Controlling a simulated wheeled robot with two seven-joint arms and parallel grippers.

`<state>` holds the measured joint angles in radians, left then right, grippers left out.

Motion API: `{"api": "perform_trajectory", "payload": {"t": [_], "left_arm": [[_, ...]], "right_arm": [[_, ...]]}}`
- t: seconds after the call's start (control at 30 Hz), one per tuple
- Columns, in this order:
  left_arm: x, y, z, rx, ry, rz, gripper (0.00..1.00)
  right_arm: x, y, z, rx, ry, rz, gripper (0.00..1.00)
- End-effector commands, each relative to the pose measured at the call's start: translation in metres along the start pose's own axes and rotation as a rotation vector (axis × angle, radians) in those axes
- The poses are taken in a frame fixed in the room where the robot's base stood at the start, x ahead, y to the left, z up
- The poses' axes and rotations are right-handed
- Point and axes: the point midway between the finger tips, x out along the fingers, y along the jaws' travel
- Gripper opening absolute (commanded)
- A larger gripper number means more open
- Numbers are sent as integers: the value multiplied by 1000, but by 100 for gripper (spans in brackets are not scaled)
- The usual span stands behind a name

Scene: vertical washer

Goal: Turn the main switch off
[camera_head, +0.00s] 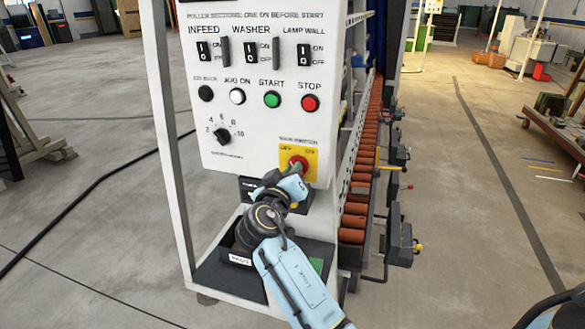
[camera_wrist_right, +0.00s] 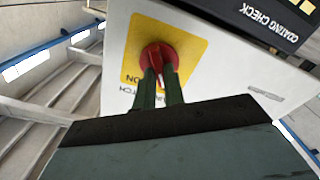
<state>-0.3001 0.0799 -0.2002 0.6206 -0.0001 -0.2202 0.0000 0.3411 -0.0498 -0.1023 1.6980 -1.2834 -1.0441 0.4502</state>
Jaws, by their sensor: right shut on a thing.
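The main switch is a red rotary knob (camera_head: 298,163) on a yellow plate (camera_head: 312,153), low on the right of the white control panel (camera_head: 215,140). In the right wrist view the red knob (camera_wrist_right: 158,57) sits on its yellow plate (camera_wrist_right: 190,40), with the plate's lettering upside down. My right gripper (camera_wrist_right: 160,85) has its two dark green fingers closed on the knob. In the head view the right gripper (camera_head: 296,172) reaches the knob from below and hides part of the plate. My left gripper is not in view.
The panel also carries rocker switches (camera_head: 250,52), a green start button (camera_head: 272,99), a red stop button (camera_head: 310,103) and a black dial (camera_head: 222,135). A dark coating check box (camera_wrist_right: 265,20) is close to the knob. Orange rollers (camera_head: 362,170) run along the right side.

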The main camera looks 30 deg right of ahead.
Motion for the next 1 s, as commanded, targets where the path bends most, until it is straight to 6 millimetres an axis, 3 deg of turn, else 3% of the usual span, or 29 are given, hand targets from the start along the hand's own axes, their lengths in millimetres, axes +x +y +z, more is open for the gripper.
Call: {"api": "perform_trajectory", "payload": {"t": [0.4,0.97,1.0], "left_arm": [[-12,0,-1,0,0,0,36],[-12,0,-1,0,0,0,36],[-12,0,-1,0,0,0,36]], "right_arm": [[0,-1,1,-203,-2,-1,0],[0,-2,1,-237,-1,0,0],[0,-2,1,-237,-1,0,12]]}}
